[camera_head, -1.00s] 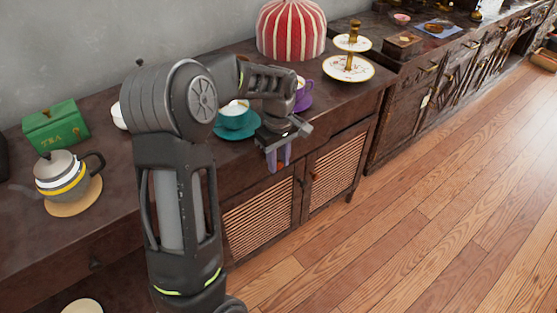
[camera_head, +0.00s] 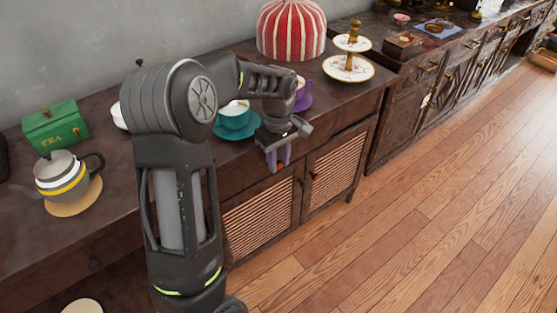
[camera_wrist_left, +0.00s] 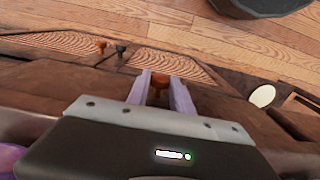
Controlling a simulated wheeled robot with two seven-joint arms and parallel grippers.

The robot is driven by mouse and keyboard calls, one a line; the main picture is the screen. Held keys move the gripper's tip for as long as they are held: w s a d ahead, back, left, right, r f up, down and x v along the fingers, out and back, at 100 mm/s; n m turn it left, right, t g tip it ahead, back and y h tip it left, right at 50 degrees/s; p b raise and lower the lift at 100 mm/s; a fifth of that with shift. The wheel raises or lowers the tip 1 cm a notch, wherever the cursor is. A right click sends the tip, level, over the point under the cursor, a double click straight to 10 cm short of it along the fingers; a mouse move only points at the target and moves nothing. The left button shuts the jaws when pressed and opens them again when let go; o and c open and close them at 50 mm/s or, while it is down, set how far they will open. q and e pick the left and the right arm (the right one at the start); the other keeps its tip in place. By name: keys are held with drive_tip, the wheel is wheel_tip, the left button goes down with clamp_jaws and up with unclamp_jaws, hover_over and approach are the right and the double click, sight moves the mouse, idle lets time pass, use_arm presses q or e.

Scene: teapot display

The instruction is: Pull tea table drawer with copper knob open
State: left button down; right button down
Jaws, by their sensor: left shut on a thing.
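The tea table (camera_head: 330,95) is a long dark wooden cabinet along the wall, with slatted doors (camera_head: 258,218) below a drawer band. My left gripper (camera_head: 279,160) is at the front of that band, above the slatted doors. In the left wrist view, the copper knob (camera_wrist_left: 159,91) shows between the two pale purple fingers of my left gripper (camera_wrist_left: 160,88). The fingers are shut on the knob. The drawer front is mostly hidden by the gripper, and I cannot tell whether the drawer stands out at all. My right gripper is not in view.
On the table top stand a teal cup and saucer (camera_head: 236,122), a purple cup (camera_head: 303,94), a red striped cozy (camera_head: 291,32), a tiered plate stand (camera_head: 350,68), a green tea box (camera_head: 56,125) and a teapot (camera_head: 62,176). The wooden floor (camera_head: 430,200) in front is clear.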

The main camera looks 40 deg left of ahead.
use_arm(q)
drive_tip(key=s+d, duration=0.3)
drive_tip(key=d, duration=0.8)
drive_tip(key=s+d, duration=0.3)
drive_tip(key=d, duration=0.8)
drive_tip(key=shift+s, duration=0.3)
drive_tip(key=c, duration=1.2)
unclamp_jaws()
drive_tip(key=shift+o, duration=0.2)
wheel_tip(320, 180, up, 8)
drive_tip(key=p, duration=0.1)
drive_tip(key=shift+f, duration=0.1)
